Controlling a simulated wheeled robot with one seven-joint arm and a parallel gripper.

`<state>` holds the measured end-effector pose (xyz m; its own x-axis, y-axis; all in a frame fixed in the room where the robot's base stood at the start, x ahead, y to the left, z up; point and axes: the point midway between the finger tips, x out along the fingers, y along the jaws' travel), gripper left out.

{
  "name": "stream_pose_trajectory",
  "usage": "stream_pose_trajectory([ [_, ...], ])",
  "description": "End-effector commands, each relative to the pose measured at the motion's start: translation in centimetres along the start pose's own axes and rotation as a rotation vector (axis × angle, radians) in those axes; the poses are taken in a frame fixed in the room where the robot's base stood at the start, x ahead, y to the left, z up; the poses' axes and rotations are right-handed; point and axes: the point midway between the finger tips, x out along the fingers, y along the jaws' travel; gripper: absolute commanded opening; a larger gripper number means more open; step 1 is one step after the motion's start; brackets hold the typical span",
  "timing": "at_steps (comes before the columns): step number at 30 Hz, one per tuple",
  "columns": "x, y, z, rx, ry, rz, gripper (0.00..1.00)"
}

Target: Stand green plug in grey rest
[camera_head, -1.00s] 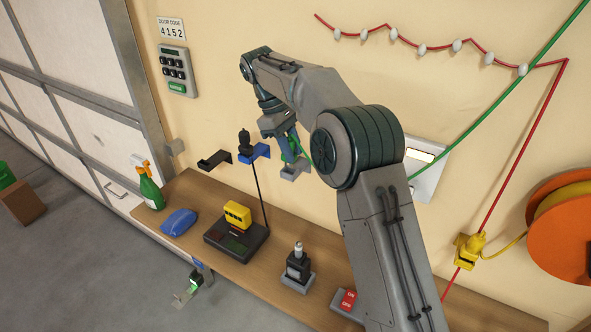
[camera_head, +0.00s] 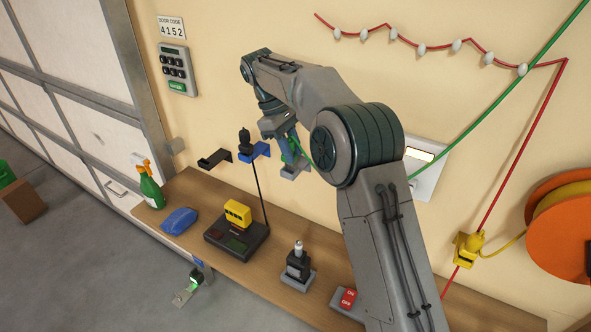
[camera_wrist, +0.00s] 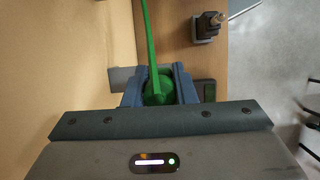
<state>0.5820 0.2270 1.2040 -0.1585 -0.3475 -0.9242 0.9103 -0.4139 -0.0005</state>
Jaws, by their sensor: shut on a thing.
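The green plug (camera_wrist: 158,92) is between the two fingers of my gripper (camera_wrist: 160,84), with its green cable running up and away in the wrist view. In the head view, the green plug (camera_head: 288,154) shows partly behind my gripper (camera_head: 291,150). The grey rest (camera_head: 292,174) is on the wall, directly below my fingers. In the wrist view, a grey edge of the rest (camera_wrist: 121,78) shows left of the fingers. Whether the plug touches or sits in the rest is hidden by the fingers.
A black plug (camera_head: 244,141) stands in the blue rest (camera_head: 261,151), its cable hanging. The black rest (camera_head: 214,159) is empty.

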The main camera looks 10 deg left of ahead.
Motion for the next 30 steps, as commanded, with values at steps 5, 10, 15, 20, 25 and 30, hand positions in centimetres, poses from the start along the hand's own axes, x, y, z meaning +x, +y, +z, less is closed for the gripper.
stream_pose_trajectory([
  [5,0.3,0.0,-0.1,0.000,0.000,0.000,0.00],
  [10,0.5,0.0,-0.2,0.000,0.000,0.000,0.00],
  [15,0.8,0.0,-0.3,0.000,0.000,0.000,0.00],
  [20,1.0,0.0,-0.4,0.000,0.000,0.000,0.00],
  [25,1.2,0.0,-0.5,0.000,0.000,0.000,0.00],
  [30,1.5,0.0,-0.6,0.000,0.000,0.000,0.00],
])
